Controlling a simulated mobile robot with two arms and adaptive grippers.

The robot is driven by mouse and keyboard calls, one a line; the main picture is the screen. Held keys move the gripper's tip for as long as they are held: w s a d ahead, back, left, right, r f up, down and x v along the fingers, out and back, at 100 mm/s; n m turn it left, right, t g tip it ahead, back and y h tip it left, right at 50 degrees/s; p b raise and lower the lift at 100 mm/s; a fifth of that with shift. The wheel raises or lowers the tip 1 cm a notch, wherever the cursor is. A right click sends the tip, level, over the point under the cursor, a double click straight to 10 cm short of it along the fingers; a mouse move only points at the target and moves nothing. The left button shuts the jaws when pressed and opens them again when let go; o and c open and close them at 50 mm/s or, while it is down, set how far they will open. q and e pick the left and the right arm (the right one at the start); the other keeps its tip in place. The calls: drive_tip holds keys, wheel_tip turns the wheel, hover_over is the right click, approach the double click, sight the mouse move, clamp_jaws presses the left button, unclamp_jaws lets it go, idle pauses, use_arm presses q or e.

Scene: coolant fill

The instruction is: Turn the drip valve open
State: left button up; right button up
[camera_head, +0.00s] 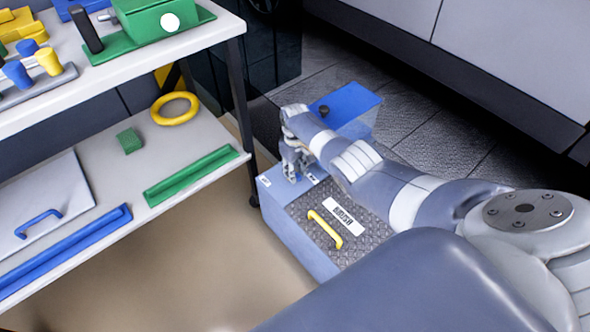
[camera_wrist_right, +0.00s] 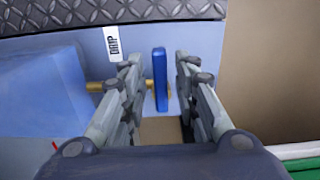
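The drip valve shows in the right wrist view as a flat blue lever (camera_wrist_right: 160,79) on a brass stem (camera_wrist_right: 95,87), below a white label (camera_wrist_right: 113,43) reading DRIP. The lever stands upright in the picture. My right gripper (camera_wrist_right: 158,66) is open, with one finger on each side of the lever and a gap visible on both sides. In the head view my right gripper (camera_head: 293,176) points down at the far left corner of the blue-grey machine box (camera_head: 285,232); it hides the valve there. My left gripper is not in view.
The box has a dark tread-plate lid with a yellow handle (camera_head: 325,230) and a white label (camera_head: 343,216). A blue box (camera_head: 352,103) sits behind it. A two-level shelf (camera_head: 105,190) with a yellow ring (camera_head: 175,108) and green parts stands close on the left.

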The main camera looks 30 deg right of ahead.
idle(0.3)
drive_tip(key=shift+w+r, duration=0.1)
drive_tip(key=shift+r, duration=0.4)
wheel_tip(320, 180, up, 11)
idle(0.6)
